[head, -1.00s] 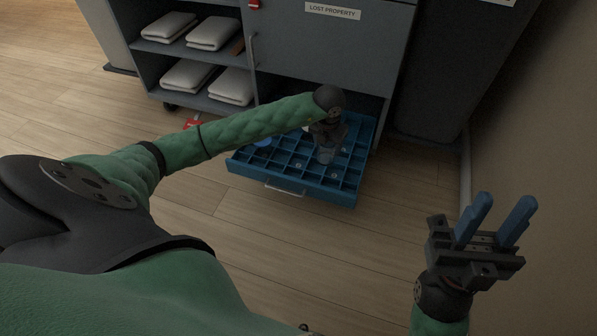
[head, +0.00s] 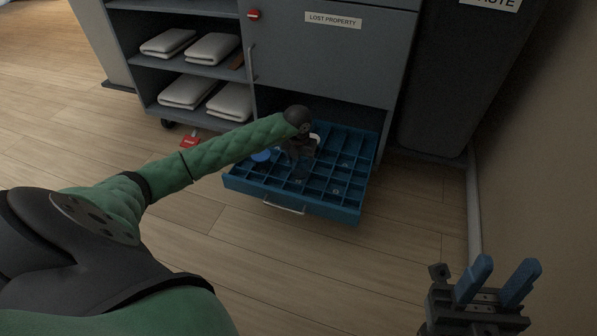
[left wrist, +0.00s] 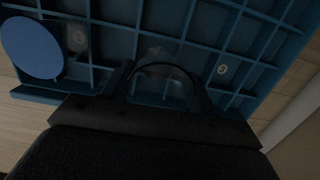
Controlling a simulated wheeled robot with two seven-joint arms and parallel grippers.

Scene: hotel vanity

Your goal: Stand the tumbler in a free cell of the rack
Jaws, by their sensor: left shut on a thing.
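The blue rack (head: 335,207) is a pulled-out drawer divided into many cells, low in the grey cabinet. My left gripper (head: 300,158) is over its middle, shut on a clear tumbler (left wrist: 160,62). In the left wrist view the tumbler shows faintly between the fingers, over the rack's dividers. I cannot tell whether its base is above a cell or inside one. In the head view the arm and gripper partly hide the cells there. My right gripper (head: 497,275) is open and empty at the lower right, away from the rack.
A round blue thing (head: 262,156) sits at the rack's left; it also shows in the left wrist view (left wrist: 31,47). Some cells show small pale discs (left wrist: 222,69). The cabinet (head: 330,62) stands behind, with a dark bin (head: 445,90) to the right. The floor in front is clear.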

